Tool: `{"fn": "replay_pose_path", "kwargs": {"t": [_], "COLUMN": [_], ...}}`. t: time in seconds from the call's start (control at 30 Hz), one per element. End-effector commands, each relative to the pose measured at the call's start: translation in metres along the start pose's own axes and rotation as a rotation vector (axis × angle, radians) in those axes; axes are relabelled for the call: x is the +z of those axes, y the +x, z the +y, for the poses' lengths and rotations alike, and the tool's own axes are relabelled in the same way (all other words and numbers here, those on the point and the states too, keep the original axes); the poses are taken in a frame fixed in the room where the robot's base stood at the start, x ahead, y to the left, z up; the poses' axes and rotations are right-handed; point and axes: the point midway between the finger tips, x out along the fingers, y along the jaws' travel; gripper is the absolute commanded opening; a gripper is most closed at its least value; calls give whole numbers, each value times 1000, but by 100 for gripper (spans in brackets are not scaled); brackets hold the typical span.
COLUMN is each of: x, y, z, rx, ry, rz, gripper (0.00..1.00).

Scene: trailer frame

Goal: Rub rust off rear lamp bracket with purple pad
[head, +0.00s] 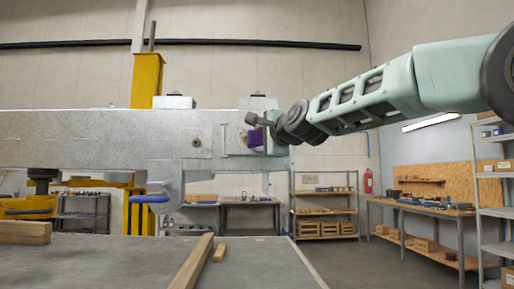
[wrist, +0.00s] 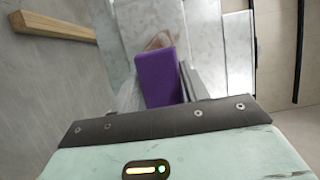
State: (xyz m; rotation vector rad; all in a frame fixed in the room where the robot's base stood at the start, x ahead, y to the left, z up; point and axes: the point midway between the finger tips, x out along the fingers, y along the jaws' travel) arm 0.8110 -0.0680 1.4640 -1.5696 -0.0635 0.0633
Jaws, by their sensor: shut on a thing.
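The purple pad (head: 254,138) is held in my gripper (head: 264,134) against or very near the right end of the grey galvanized trailer frame (head: 120,135). In the wrist view the pad (wrist: 160,78) extends forward from my gripper (wrist: 165,95), which is shut on it. A reddish-brown rust patch (wrist: 157,41) shows just beyond the pad's far end, on a pale metal plate that looks like the lamp bracket (wrist: 151,20). The pad may cover part of the patch. I cannot tell whether pad and metal touch.
A workbench (head: 110,262) with wooden bars (head: 192,262) lies in front, below the frame. A yellow post (head: 146,80) rises behind the frame. Shelves (head: 325,205) and another bench (head: 430,212) stand farther back right. Open floor lies between them.

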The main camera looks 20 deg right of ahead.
Motion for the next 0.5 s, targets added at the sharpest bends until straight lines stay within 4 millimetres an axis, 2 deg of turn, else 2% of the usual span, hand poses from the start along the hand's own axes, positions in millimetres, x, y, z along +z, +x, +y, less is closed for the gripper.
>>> {"fn": "replay_pose_path", "kwargs": {"t": [0.27, 0.5], "x": [-4, 5], "y": [-2, 3], "z": [-1, -4], "rx": [1, 2], "ry": [1, 0], "rz": [4, 1], "gripper": [27, 27]}}
